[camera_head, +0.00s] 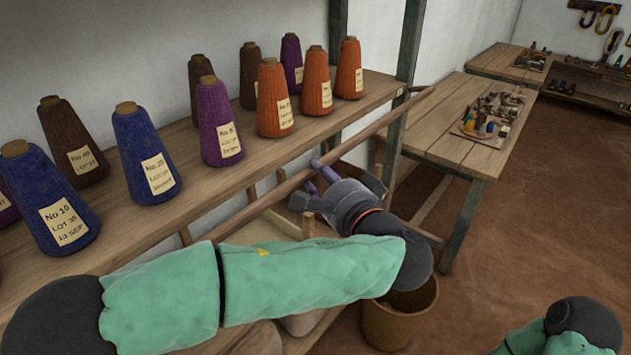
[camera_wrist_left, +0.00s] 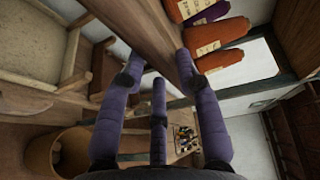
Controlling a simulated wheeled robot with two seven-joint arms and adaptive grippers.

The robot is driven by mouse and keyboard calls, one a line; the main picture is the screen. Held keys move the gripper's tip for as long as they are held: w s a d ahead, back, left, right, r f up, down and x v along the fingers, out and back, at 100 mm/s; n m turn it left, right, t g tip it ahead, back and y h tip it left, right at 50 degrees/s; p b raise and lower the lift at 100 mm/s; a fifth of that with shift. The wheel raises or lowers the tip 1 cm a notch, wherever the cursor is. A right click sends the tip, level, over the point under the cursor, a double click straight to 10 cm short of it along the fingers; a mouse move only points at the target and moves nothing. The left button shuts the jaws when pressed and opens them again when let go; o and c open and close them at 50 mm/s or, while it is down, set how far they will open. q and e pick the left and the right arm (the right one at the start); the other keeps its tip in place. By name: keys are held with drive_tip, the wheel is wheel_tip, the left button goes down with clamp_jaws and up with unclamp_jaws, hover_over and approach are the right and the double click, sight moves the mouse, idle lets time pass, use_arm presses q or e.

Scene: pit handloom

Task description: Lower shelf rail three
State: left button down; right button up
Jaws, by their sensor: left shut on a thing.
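The shelf rail (camera_head: 285,188) is a long thin brown wooden bar. It runs slantwise along the front of the yarn shelf, standing off from the shelf's front edge. My left gripper (camera_head: 318,172) has its purple fingers at the rail, about midway along its visible length, and is shut on it. In the left wrist view, the brown wood of the rail (camera_wrist_left: 150,38) passes between the purple fingertips (camera_wrist_left: 158,68). My left forearm hides part of the rail's near end. My right gripper is out of view; only part of my right arm shows at the lower right.
The shelf (camera_head: 180,150) bears several labelled yarn cones, including a blue one (camera_head: 145,155) and an orange one (camera_head: 275,98). A dark post (camera_head: 400,85) stands at its far end. A bin (camera_head: 400,315) stands below my gripper. A worktable (camera_head: 455,150) stands behind.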

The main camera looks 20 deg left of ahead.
use_arm(q)
drive_tip(key=shift+f+m+t+y+b, duration=0.7)
drive_tip(key=shift+f+t+y+b, duration=0.4)
drive_tip(key=shift+f+b, duration=0.55)
drive_tip(key=shift+r, duration=0.15)
drive_tip(key=c, duration=0.9)
unclamp_jaws()
drive_tip(key=shift+o, duration=0.2)
drive_tip(key=v, duration=1.2)
